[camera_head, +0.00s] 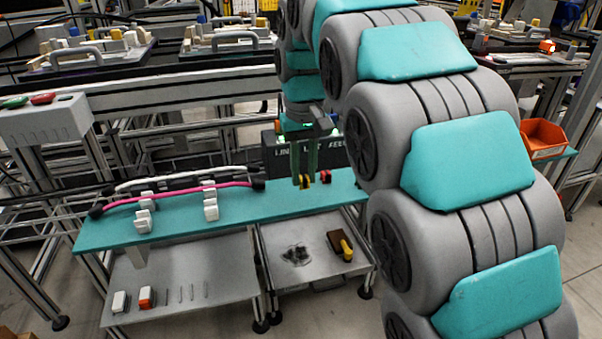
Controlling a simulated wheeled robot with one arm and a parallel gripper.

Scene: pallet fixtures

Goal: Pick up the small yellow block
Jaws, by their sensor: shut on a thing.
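The small yellow block (306,180) is at the right part of the teal bench top (240,218). My gripper (304,178) points down there, with its fingers shut on the yellow block. The fingers hide part of the block. I cannot tell whether the block touches the bench top or is slightly above it. A small red block (325,176) stands just right of my gripper.
White holders (211,205) and pink and white cables (180,192) occupy the bench's left part. A dark lettered box (283,160) stands behind my gripper. A lower tray (290,275) holds a brown and yellow tool (340,243). An orange bin (545,137) is at right.

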